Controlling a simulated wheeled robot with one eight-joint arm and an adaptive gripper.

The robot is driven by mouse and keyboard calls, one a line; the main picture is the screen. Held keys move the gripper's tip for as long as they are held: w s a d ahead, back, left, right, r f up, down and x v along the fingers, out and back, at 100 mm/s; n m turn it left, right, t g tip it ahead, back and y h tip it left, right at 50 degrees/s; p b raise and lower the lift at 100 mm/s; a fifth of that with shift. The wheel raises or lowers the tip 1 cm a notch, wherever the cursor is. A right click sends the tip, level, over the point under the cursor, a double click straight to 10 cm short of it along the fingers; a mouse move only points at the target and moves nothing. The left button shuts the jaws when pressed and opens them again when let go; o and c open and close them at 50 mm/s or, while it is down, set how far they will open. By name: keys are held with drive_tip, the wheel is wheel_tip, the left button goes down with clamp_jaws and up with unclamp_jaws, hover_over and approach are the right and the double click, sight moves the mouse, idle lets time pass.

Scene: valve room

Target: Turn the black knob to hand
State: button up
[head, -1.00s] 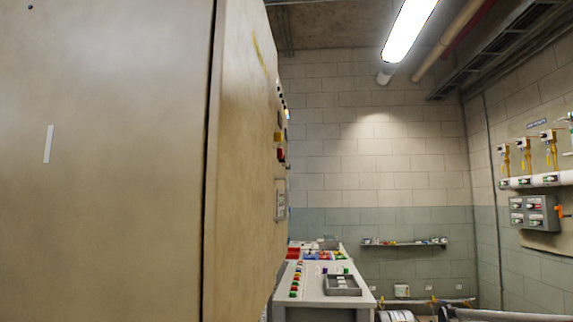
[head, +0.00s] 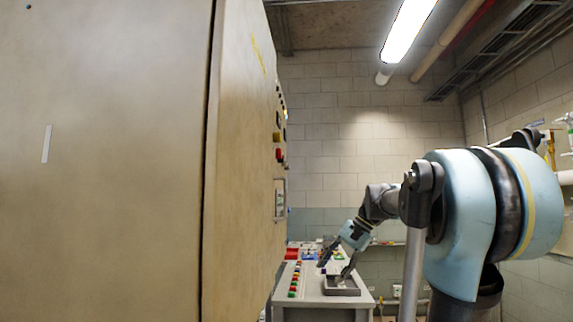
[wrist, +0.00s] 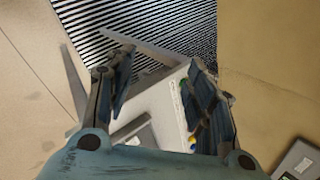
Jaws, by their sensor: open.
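I cannot make out a black knob for certain in either view. The tall beige cabinet (head: 240,160) shows a row of small controls along its far edge, seen nearly edge-on, with a red button (head: 279,154) and small dark parts too narrow to identify. My gripper (head: 332,268) is to the right of that edge, pointing down over the grey control console. In the wrist view my gripper (wrist: 160,62) is open, with nothing between its fingers. The console (wrist: 168,108) lies below and between the fingers, partly hidden by them.
The console (head: 310,299) carries coloured buttons and a grey tray (head: 341,291). The beige cabinet fills the left of the head view and the right side of the wrist view (wrist: 265,70). A striped floor grating (wrist: 180,25) lies below. A block wall (head: 340,150) stands behind.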

drive_tip(key=w+r+m+y, duration=0.4)
drive_tip(key=w+r+y, duration=0.2)
drive_tip(key=w+r, duration=1.2)
drive_tip(key=w+r+m+y, duration=0.3)
drive_tip(key=w+r+y, duration=0.2)
drive_tip(key=w+r, duration=1.25)
drive_tip(key=s+a+r, duration=0.1)
drive_tip(key=a+r, duration=0.1)
drive_tip(key=a, duration=0.6)
drive_tip(key=s+a+r, duration=0.1)
drive_tip(key=a, duration=0.7)
drive_tip(key=shift+s+a+r+m, duration=0.3)
drive_tip(key=shift+s+a+r, duration=0.05)
drive_tip(key=c, duration=1.1)
